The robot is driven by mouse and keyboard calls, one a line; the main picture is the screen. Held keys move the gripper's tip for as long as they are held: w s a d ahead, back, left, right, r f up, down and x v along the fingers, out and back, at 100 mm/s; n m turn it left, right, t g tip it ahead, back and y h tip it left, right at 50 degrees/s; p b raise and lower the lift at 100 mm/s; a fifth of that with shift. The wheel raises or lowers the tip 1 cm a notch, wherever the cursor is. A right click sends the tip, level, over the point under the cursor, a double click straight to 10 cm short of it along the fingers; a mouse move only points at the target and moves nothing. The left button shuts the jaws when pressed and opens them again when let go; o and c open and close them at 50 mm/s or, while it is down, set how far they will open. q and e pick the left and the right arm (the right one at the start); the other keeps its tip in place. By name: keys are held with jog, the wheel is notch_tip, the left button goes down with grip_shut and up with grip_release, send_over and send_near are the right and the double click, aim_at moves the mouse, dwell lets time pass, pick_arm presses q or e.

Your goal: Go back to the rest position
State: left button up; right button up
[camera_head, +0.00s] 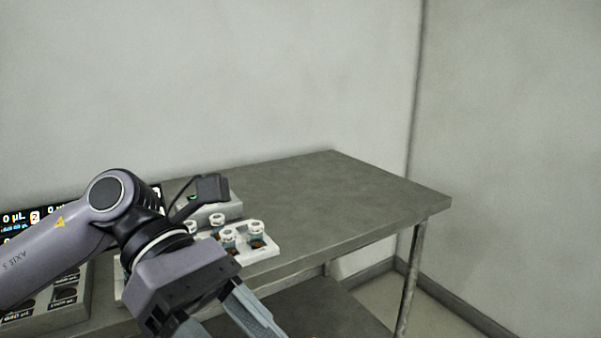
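My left arm comes in from the left. Its gripper (222,318) points down toward the front edge of the grey table (345,205). Two grey fingers show, spread apart, with nothing visible between them; their lower ends run out of the frame. The gripper is in front of a white rack (264,251) holding several small white-capped vials (256,228). The arm hides part of the rack. My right gripper is not in view.
A device with a lit display (14,217) stands at the left, partly behind my arm. A grey box (222,209) sits behind the rack. The right part of the tabletop is clear. A lower shelf (325,312) shows below, and walls close off the back and right.

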pick_arm(q)
jog(key=w+d+r+n+t+h+p, duration=0.3)
jog(key=w+d+r+n+h, duration=0.15)
jog(key=n+h, duration=0.85)
jog(key=w+a+f+n+t, duration=0.3)
jog(key=w+a+n+t, duration=0.15)
jog(key=n+t, duration=0.95)
jog(key=w+a+f+n+t+y+p, duration=0.1)
jog(key=w+a+f+n+t+y, duration=0.2)
jog(key=f+n+y, duration=0.5)
jog(key=a+f+n+t+y+p, duration=0.25)
jog(key=f+n+t+y, duration=0.25)
jog(key=n, duration=0.4)
jog(key=s+a+f+n+g+y, duration=0.4)
jog(key=s+f, duration=0.3)
jog(key=f, duration=0.4)
jog(key=s+a+f+n+g+y+p, duration=0.1)
jog(key=s+a+f+n+g+y, duration=0.2)
jog(key=s+f+n, duration=0.4)
notch_tip(320, 180, down, 4)
jog(key=s+a+y, duration=0.1)
jog(key=a, duration=0.1)
jog(key=shift+a+g, duration=0.3)
jog(key=shift+g, duration=0.1)
jog(key=shift+w+r, duration=0.1)
